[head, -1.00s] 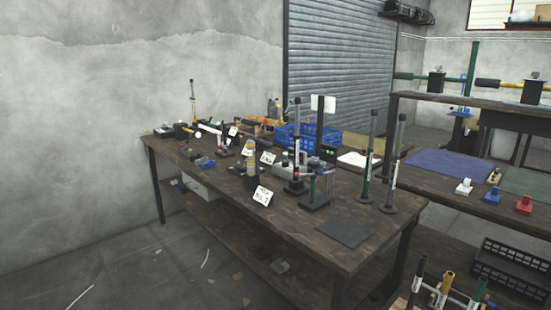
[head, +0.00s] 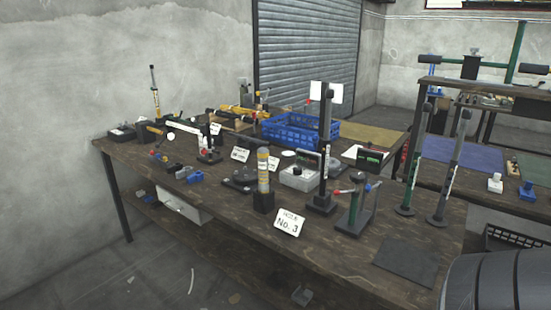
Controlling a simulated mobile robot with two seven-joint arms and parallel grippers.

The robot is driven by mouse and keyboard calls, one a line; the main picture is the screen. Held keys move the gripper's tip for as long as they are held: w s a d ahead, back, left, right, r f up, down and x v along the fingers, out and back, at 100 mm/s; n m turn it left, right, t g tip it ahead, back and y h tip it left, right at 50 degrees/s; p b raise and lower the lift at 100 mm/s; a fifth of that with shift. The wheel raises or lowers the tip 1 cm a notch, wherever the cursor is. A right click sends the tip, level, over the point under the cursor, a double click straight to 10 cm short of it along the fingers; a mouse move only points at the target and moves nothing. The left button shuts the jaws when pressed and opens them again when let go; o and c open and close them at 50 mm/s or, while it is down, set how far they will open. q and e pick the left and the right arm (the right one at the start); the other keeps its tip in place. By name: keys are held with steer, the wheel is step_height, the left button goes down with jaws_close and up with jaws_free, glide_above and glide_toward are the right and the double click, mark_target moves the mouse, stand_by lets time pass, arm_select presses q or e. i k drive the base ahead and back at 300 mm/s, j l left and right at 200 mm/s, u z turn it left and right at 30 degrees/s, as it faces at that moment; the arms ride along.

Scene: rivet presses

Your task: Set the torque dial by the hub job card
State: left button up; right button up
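A white card (head: 289,222) leans at the front edge of the wooden bench; its lower line reads "No. 3", and its upper line is too small to read surely. Other small white cards stand farther back, one (head: 240,155) left of centre and one (head: 272,164) beside it. A grey and yellow cylinder (head: 263,172) stands upright in a black block behind the front card. I cannot tell which item carries the torque dial or which card is the hub job card. Neither of my grippers is in view.
A large dark ribbed shape (head: 500,283) fills the bottom right corner.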

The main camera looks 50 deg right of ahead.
mark_target(297, 170)
steer(key=i, duration=2.85)
steer(key=i+z, duration=0.15)
steer(key=z, duration=0.25)
steer(key=i+z, duration=0.1)
steer(key=z, duration=0.3)
steer(key=i+j+z, duration=0.15)
steer(key=z, duration=3.25)
